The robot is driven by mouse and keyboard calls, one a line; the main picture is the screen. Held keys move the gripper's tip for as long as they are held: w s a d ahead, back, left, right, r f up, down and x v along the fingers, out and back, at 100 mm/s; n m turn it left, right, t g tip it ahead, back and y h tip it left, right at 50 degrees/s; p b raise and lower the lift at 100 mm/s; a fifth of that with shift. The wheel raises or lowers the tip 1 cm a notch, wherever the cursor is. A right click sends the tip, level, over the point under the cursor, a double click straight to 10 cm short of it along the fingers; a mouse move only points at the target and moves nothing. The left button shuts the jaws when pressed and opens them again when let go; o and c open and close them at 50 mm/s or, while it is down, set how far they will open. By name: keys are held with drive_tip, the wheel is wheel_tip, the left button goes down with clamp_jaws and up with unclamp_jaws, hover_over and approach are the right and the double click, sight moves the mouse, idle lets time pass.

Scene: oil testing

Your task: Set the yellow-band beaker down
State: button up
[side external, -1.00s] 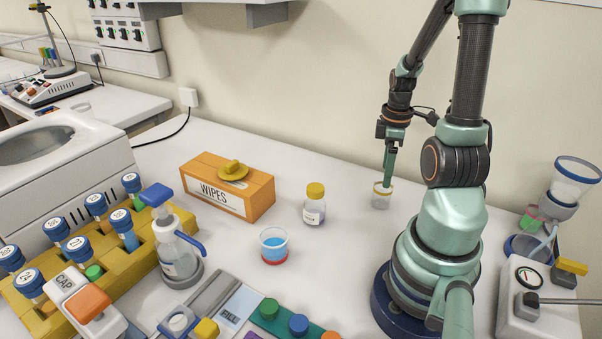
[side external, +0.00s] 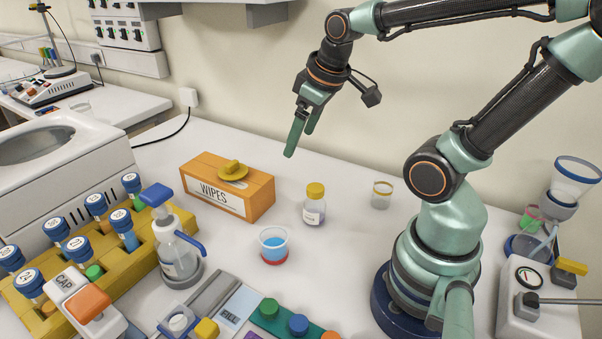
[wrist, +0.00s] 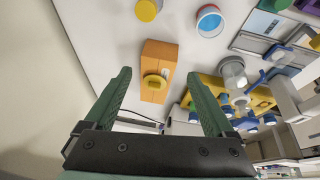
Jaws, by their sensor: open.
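The yellow-band beaker (side external: 381,196) stands upright on the white bench near the back wall, to the left of my arm's base. It is clear glass with a yellow-brown band at its rim and looks empty. My gripper (side external: 297,143) is open and empty. It hangs in the air to the left of the beaker and well above the bench, above and behind the yellow-capped bottle. In the wrist view my two green fingers (wrist: 160,98) are spread with nothing between them up close. The beaker is not in the wrist view.
A yellow-capped bottle (side external: 315,205) stands left of the beaker. A red-based beaker of blue liquid (side external: 274,246) is nearer the front. An orange wipes box (side external: 229,192), a blue-topped dispenser bottle (side external: 172,243) and a yellow tube rack (side external: 60,300) stand at left. Bench around the beaker is clear.

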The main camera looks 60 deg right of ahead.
drive_tip(key=a+r+t+y, duration=0.1)
drive_tip(key=a+r, duration=0.1)
drive_tip(key=a, duration=0.4)
drive_tip(key=shift+m, duration=0.4)
drive_tip(key=shift+r, duration=0.1)
idle(0.6)
